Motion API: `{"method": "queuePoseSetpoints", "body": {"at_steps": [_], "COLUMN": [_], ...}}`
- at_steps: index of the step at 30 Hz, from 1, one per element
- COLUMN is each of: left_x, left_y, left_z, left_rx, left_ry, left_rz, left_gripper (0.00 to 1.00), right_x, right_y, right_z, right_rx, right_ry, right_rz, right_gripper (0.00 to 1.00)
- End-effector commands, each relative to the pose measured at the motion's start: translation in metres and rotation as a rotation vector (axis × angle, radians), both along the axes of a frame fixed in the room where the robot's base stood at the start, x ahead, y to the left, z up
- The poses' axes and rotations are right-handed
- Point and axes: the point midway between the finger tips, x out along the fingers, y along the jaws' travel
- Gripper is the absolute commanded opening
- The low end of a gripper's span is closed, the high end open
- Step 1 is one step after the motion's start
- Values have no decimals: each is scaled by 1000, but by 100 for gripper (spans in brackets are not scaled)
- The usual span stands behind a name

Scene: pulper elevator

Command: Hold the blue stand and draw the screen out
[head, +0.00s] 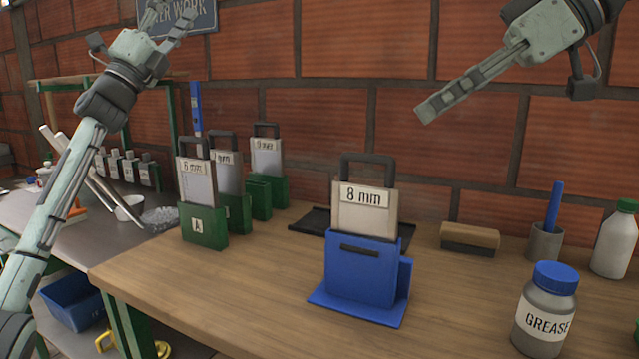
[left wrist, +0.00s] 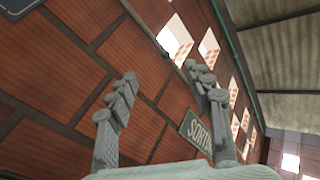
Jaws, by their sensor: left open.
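The blue stand (head: 362,272) stands upright on the wooden bench, right of centre in the head view. The screen (head: 364,214), labelled 8 mm, sits upright in its slot with its dark handle (head: 367,161) on top. My left gripper (head: 173,12) is raised high at the upper left, open and empty, far from the stand. Its spread fingers also show in the left wrist view (left wrist: 163,80), against the brick wall. My right gripper (head: 425,112) is above and right of the stand, touching nothing. Its fingers line up edge-on, so I cannot tell its opening.
Several green stands (head: 204,226) with screens are on the bench at left. A dark tray (head: 310,220) lies behind the blue stand. A brush (head: 469,239), a grey cup (head: 545,243), a white bottle (head: 613,245) and a grease jar (head: 546,312) are at right. The bench front is clear.

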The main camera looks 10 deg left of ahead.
Motion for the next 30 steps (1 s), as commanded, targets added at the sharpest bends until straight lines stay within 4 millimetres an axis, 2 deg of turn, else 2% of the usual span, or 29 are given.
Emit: {"method": "queuePoseSetpoints", "body": {"at_steps": [1, 4, 10, 14, 15, 18, 20, 21, 23, 24, 27, 30], "left_x": [-3, -10, -37, -62, -70, -92, -106, -114, -124, -127, -123, -117], "left_y": [-31, -90, -206, -274, -293, -332, -348, -353, -353, -347, -324, -303], "left_z": [6, 10, -5, -34, -45, -84, -112, -133, -167, -189, -235, -268], "left_rx": [78, 242, 600, 866, 956, 1205, 1377, 1501, 1692, 1810, 2028, 2164], "left_ry": [-29, -86, -217, -315, -349, -434, -488, -521, -559, -568, -544, -500], "left_rz": [-31, -88, -214, -310, -342, -435, -502, -552, -635, -688, -794, -864], "left_gripper": [51, 51, 51, 51, 51, 51, 51, 51, 51, 51, 51, 51], "right_x": [0, 0, 0, 0, 0, 0, 0, 0, 0, 0, 0, 0], "right_y": [0, 0, 0, 0, 0, 0, 0, 0, 0, 0, 0, 0], "right_z": [0, 0, 0, 0, 0, 0, 0, 0, 0, 0, 0, 0], "right_rx": [0, 0, 0, 0, 0, 0, 0, 0, 0, 0, 0, 0], "right_ry": [0, 0, 0, 0, 0, 0, 0, 0, 0, 0, 0, 0], "right_rz": [0, 0, 0, 0, 0, 0, 0, 0, 0, 0, 0, 0], "right_gripper": [34, 34, 34, 34, 34, 34, 34, 34, 34, 34, 34, 34]}}
